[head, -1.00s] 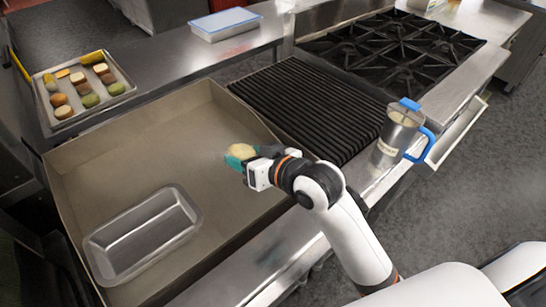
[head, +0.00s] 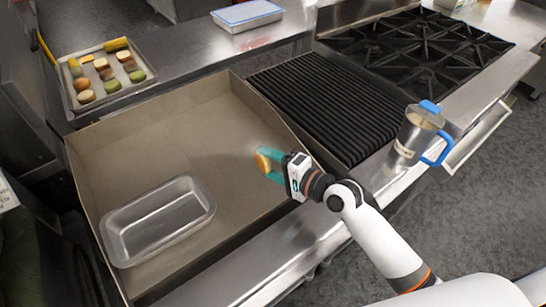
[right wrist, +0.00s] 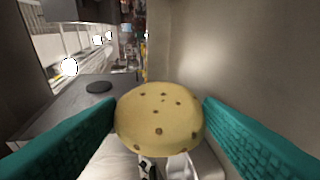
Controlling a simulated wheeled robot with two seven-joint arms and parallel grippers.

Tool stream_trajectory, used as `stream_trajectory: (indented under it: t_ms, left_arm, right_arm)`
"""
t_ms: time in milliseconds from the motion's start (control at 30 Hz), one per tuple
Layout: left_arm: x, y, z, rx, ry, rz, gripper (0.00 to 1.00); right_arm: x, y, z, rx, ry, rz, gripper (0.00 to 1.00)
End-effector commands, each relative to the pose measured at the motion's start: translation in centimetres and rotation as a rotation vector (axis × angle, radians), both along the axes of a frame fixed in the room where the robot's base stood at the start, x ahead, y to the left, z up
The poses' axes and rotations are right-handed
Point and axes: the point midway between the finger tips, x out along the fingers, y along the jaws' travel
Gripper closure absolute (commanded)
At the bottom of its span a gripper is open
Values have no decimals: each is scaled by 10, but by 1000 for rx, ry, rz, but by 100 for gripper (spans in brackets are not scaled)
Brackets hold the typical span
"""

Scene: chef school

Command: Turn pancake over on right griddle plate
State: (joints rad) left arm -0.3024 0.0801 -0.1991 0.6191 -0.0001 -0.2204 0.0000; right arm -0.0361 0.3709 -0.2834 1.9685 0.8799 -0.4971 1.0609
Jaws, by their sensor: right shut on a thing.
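The pancake (head: 262,161) is round and is held above the right part of the flat griddle plate (head: 217,116). My right gripper (head: 270,165) has teal fingers and is shut on it. In the head view the pancake is tilted on its side, with a brownish face or edge showing. In the right wrist view the pancake (right wrist: 160,118) sits between the two teal fingers, its pale yellow face with brown specks towards the camera. My left gripper is not in view.
A metal loaf pan (head: 158,220) stands on the griddle's left part. High walls (head: 250,100) edge the griddle. A ribbed grill (head: 325,100) lies to the right, with a clear pitcher (head: 412,138) in front. A food tray (head: 105,80) stands at the back left.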

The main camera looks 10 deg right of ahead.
Motion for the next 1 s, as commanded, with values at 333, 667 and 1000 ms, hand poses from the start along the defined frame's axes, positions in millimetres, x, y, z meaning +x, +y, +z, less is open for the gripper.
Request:
stream_trajectory:
  t_ms: [333,667,1000]
  left_arm:
    - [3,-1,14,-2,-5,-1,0]
    - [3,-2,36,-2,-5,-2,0]
    - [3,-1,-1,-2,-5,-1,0]
  right_arm:
    - [9,9,-1,733,366,-251,62]
    - [17,17,-4,1384,621,-350,62]
    - [18,17,-45,1441,643,-358,62]
